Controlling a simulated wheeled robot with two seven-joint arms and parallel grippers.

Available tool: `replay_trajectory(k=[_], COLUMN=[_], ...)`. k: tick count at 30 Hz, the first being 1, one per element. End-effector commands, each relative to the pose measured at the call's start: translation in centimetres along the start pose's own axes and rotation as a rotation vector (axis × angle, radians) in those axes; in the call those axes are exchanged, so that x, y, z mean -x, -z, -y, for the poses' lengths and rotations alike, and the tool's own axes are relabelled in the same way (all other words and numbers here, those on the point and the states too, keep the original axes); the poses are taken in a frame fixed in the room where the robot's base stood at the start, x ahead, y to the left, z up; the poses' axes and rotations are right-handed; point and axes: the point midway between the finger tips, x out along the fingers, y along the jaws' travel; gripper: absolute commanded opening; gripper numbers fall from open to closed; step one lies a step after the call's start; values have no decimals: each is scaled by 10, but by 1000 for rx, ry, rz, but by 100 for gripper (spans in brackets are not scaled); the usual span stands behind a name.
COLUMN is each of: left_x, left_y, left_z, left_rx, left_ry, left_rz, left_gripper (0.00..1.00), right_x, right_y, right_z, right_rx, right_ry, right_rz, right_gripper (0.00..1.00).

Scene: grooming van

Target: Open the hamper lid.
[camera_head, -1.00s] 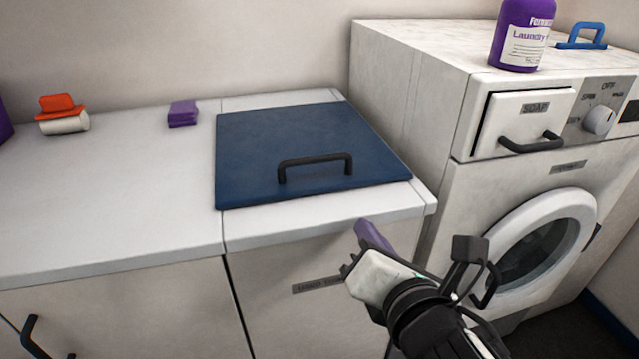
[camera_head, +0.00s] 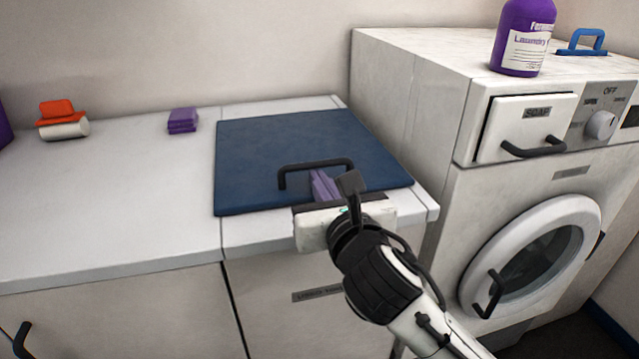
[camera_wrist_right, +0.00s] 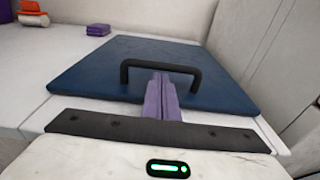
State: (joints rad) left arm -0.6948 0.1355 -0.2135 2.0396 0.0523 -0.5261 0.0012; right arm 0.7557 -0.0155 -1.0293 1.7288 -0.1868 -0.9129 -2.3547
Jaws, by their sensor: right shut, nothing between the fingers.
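The hamper lid (camera_head: 260,150) is a dark blue square panel lying flat and closed on the white counter. It carries a black bar handle (camera_head: 318,163) near its front edge. My right gripper (camera_head: 320,180) has its purple fingers shut and empty over the front part of the lid, just in front of the handle. In the right wrist view the fingers (camera_wrist_right: 162,95) point at the middle of the handle (camera_wrist_right: 160,63), and their tips overlap its bar in the picture. I cannot tell whether they touch it. My left gripper is not in view.
A white washing machine (camera_head: 430,100) stands to the right, higher than the counter, with a purple laundry bottle (camera_head: 522,40) on top. A folded purple cloth (camera_head: 182,121) and a white roll with an orange item (camera_head: 62,108) sit on the counter (camera_head: 110,190). The counter's left part is mostly clear.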

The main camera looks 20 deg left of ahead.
Motion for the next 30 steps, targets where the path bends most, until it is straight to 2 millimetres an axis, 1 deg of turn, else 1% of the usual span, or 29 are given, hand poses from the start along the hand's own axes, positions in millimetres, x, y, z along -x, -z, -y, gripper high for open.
replay_trajectory(k=[4,12,17,20,23,26,29,30], left_x=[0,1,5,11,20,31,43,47], left_y=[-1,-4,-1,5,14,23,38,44], left_z=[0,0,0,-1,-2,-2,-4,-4], left_rx=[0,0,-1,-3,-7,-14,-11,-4], left_ry=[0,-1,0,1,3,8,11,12], left_rz=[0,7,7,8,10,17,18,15], left_gripper=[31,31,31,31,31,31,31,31], right_x=[-6,-6,-5,-4,-4,-3,-4,-4], right_y=[0,0,-5,-14,-30,-50,-74,-84], right_z=[0,0,0,0,0,0,2,2], right_rx=[0,-1,-1,-1,1,1,1,2], right_ry=[-1,-1,-1,-1,0,0,3,4], right_rz=[0,0,0,1,2,3,3,4], right_gripper=[0,0,0,0,0,0,0,0])
